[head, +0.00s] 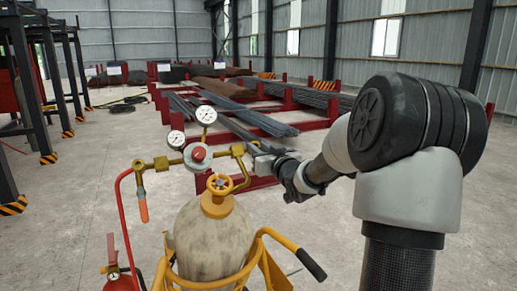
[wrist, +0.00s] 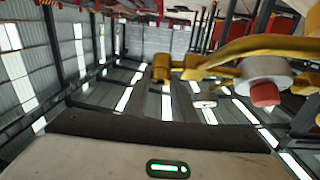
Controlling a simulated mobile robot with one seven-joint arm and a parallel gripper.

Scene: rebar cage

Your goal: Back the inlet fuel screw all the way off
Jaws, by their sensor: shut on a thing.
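The regulator (head: 198,156) with its red knob stands above a tan gas cylinder (head: 212,245) in the head view. Brass fittings stick out on both sides of it. My gripper (head: 258,158) comes from the right and is shut at the brass inlet fitting (head: 238,149), on the right side. In the wrist view this brass fitting (wrist: 160,68) shows at the end of a brass pipe, and the red knob (wrist: 265,94) shows at right. The finger contact is small and partly hidden, and the screw's thread cannot be made out.
A red hose (head: 125,215) hangs at left, and a yellow cart handle (head: 290,247) juts right. Rebar racks (head: 255,122) stand behind; the floor left is mostly clear.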

